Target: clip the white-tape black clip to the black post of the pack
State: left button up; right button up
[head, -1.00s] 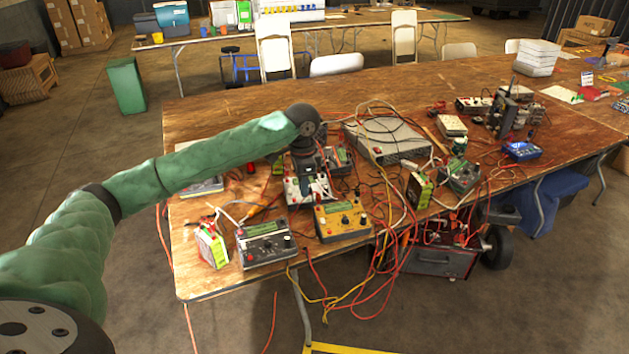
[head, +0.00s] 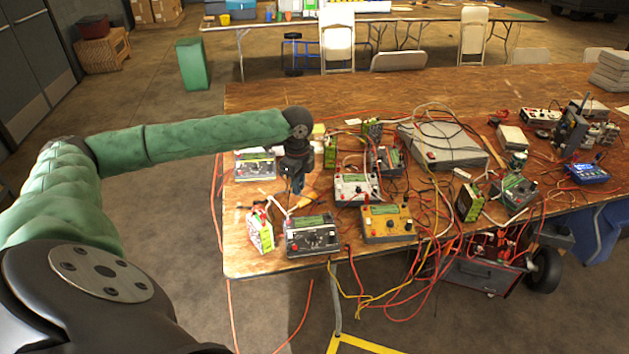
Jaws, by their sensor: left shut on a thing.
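My left gripper (head: 297,188) points down above the near left part of the table. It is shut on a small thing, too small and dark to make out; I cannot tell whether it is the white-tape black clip. A green and white pack (head: 261,232) with red on its top stands to the lower left of the gripper, apart from it. Its posts are too small to tell apart. My right gripper is not in view.
A dark grey charger (head: 312,237), a yellow charger (head: 387,223) and a white one (head: 356,189) stand close by. An orange-handled thing (head: 309,196) lies beside the gripper. Red, black and yellow leads tangle across the middle and hang over the front edge. The table's back left is clear.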

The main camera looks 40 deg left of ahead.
pick_arm(q)
jog(key=s+a+m+p, duration=0.5)
jog(key=s+a+p, duration=0.1)
jog(key=a, duration=0.6)
jog(key=shift+s+m, duration=0.4)
jog(key=shift+s, duration=0.5)
jog(key=shift+f, duration=0.2)
jog(key=shift+f, duration=3.35)
jog(key=shift+r+p, duration=0.1)
jog(key=shift+p, duration=0.45)
jog(key=shift+f+p, duration=0.25)
jog(key=shift+p, duration=0.7)
